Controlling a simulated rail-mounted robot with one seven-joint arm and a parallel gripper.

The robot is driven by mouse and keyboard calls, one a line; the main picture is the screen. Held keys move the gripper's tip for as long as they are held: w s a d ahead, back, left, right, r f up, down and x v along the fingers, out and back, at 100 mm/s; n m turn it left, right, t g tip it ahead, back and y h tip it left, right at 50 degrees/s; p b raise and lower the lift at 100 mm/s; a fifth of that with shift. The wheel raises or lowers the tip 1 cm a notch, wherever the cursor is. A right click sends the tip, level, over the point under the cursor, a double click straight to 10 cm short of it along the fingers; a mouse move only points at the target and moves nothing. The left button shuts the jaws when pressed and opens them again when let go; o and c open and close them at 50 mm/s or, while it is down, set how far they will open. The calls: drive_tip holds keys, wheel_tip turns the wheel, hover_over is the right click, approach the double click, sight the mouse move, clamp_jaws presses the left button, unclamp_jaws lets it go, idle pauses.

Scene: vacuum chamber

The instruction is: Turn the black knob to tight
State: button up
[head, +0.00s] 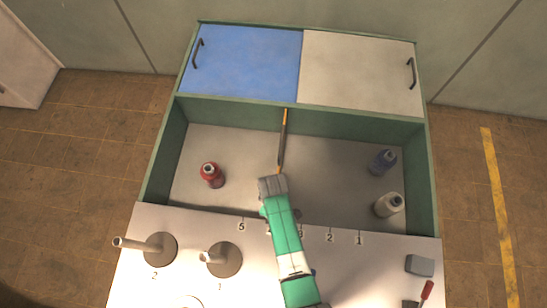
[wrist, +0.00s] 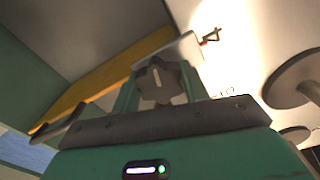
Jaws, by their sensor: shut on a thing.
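The black knob (wrist: 160,84) shows in the wrist view as a dark, lobed disc with a white line on its face, in front of a pale plate. The line stands nearly upright in the picture. My gripper (wrist: 160,90) is shut on the knob, with a green finger on either side of it. In the head view my gripper (head: 272,187) is over the front part of the open green-walled box. The knob cannot be made out in that view.
Two round-based levers (head: 160,248) (head: 223,259) stand on the white front surface.

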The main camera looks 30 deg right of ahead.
drive_tip(key=m+p, duration=0.1)
drive_tip(key=m, duration=0.2)
drive_tip(key=shift+r+m, duration=0.1)
drive_tip(key=shift+m, duration=0.3)
drive_tip(key=m+p, duration=0.1)
drive_tip(key=m, duration=0.2)
drive_tip(key=shift+m, duration=0.3)
drive_tip(key=m, duration=0.3)
drive_tip(key=shift+m, duration=0.3)
drive_tip(key=shift+m+p, duration=0.45)
drive_tip(key=shift+m, duration=1.35)
drive_tip(key=o, duration=1)
